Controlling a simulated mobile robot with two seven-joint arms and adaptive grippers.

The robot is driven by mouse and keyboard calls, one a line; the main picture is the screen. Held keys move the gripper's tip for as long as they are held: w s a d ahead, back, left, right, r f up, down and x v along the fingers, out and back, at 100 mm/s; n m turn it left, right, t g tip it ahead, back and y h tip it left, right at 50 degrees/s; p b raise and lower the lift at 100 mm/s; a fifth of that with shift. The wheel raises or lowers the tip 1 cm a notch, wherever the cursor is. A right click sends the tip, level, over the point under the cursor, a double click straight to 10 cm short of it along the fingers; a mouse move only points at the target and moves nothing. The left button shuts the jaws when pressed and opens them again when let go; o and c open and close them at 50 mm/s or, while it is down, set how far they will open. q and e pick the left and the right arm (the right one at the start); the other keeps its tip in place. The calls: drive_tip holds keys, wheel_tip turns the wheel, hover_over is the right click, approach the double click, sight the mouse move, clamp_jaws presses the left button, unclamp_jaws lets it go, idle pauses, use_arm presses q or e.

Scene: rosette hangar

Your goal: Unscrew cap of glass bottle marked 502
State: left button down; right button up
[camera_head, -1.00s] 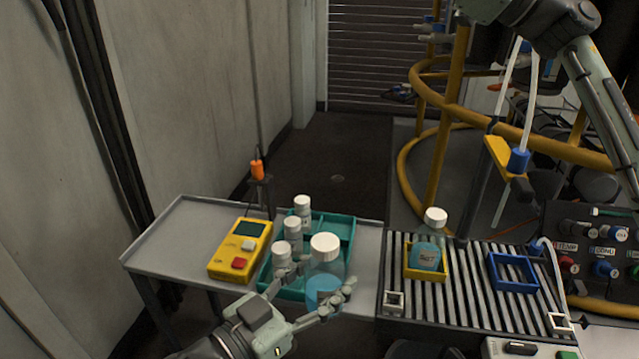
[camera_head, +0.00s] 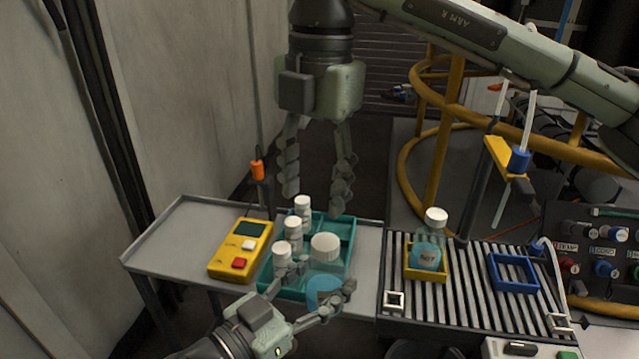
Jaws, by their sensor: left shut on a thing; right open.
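A clear glass bottle (camera_head: 325,283) with blue liquid and a white cap (camera_head: 325,246) stands upright at the front right of the teal tray. No number on it is readable. My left gripper (camera_head: 316,279) is shut around its body from the front. My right gripper (camera_head: 316,198) hangs above the tray, open and empty, fingers pointing down, above the cap and apart from it. Another bottle (camera_head: 428,252) with blue liquid, a white cap and a dark, blurred number stands in a yellow holder (camera_head: 427,275) on the roller conveyor.
Several small white bottles (camera_head: 293,231) stand left of the held bottle in the teal tray (camera_head: 349,233). A yellow meter (camera_head: 240,250) lies left of it. An empty blue holder (camera_head: 514,284) is on the conveyor (camera_head: 463,290). A yellow-railed frame (camera_head: 447,130) stands behind.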

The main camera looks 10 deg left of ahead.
sight(320, 240)
drive_tip(key=shift+w+d+f+h, duration=0.1)
drive_tip(key=shift+d+f+h, duration=0.15)
drive_tip(key=shift+d+h, duration=0.1)
wheel_tip(320, 240, down, 8)
drive_tip(key=shift+d+r, duration=0.1)
drive_tip(key=shift+r, duration=0.05)
